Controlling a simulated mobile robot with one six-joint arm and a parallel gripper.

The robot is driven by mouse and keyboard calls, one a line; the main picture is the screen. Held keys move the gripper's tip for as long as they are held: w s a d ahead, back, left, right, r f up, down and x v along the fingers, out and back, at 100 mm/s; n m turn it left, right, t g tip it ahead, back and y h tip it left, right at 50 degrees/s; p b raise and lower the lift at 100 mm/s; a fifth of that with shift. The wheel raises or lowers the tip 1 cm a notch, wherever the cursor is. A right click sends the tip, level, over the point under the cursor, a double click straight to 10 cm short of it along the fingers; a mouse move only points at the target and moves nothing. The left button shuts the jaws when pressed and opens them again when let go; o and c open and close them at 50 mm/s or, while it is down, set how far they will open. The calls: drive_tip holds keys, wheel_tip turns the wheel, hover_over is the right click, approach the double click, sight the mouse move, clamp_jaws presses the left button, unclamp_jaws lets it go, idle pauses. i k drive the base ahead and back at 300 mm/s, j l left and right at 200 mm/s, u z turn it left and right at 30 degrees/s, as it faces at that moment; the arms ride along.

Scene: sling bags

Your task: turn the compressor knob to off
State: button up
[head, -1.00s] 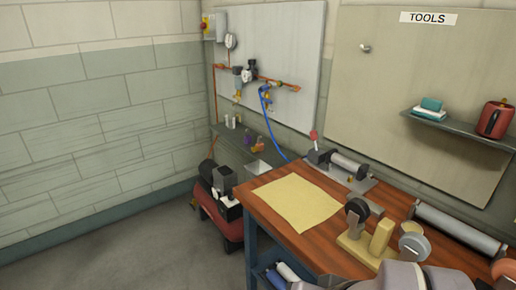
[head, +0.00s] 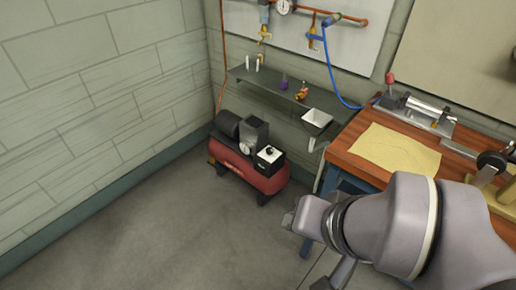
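The red compressor (head: 248,170) stands on the floor by the back wall, left of the workbench. A dark motor block sits on its tank. At its right end is a black box with a white top (head: 269,154) carrying a small dark knob (head: 269,152); the knob's setting is too small to read. My grey arm comes in from the lower right. Its near end, seemingly my gripper (head: 293,221), is in front of the bench and lower right of the compressor, apart from it. The fingers cannot be made out.
The wooden workbench (head: 343,143) with a yellow cloth (head: 395,149) stands to the right. A blue hose (head: 334,78) hangs from the wall piping. The floor in front is clear.

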sight(270, 150)
drive_tip(key=j+z, duration=0.25)
drive_tip(key=j, duration=0.4)
drive_tip(key=j+z, duration=0.25)
drive_tip(key=j, duration=0.4)
